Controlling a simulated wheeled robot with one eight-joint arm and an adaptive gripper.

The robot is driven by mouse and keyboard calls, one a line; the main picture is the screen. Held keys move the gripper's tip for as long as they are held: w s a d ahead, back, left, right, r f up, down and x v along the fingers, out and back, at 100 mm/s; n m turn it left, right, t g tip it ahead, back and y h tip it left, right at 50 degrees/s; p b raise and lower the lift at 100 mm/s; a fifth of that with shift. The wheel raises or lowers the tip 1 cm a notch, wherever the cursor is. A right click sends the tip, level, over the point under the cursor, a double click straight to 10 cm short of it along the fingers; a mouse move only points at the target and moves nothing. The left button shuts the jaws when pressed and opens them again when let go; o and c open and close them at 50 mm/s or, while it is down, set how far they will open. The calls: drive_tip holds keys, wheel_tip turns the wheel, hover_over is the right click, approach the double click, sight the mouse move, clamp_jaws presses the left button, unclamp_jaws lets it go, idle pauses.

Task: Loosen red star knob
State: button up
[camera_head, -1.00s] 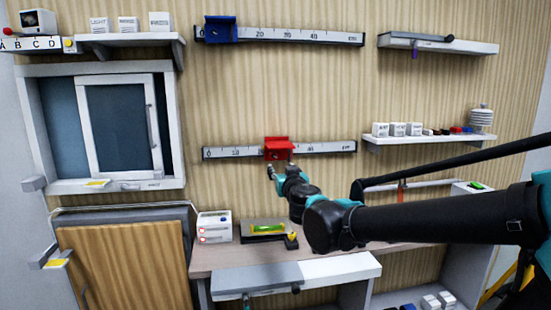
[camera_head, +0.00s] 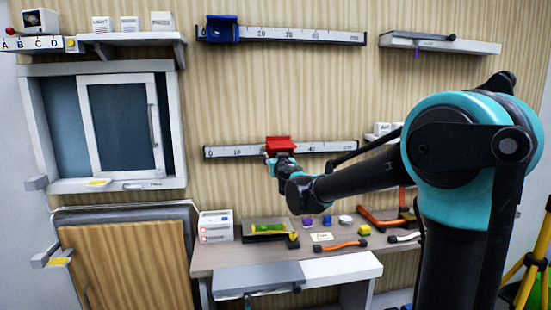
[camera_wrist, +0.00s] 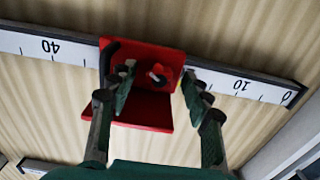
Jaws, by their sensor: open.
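The red carriage (camera_head: 281,142) sits on the lower scale rail (camera_head: 225,152) on the wall, near the middle of its length. In the wrist view, the red carriage (camera_wrist: 140,112) shows a small red knob (camera_wrist: 158,73) with a dark centre on its face. My gripper (camera_wrist: 158,82) is open, with one finger on each side of the knob in this view. I cannot tell whether either finger touches it. In the head view, my gripper (camera_head: 270,160) is just below and in front of the carriage, and the knob is hidden there.
A second rail (camera_head: 290,33) with a blue carriage (camera_head: 222,30) is above. Below is a bench (camera_head: 215,258) with a level (camera_head: 268,228), an orange handle (camera_head: 345,246) and small items. A sliding-door cabinet (camera_head: 105,130) is left. My arm covers much of the right side.

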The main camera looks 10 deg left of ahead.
drive_tip(key=shift+w, duration=0.25)
clamp_jaws()
drive_tip(key=shift+n, duration=0.3)
drive_tip(key=n, duration=0.5)
drive_tip(key=shift+n, duration=2.3)
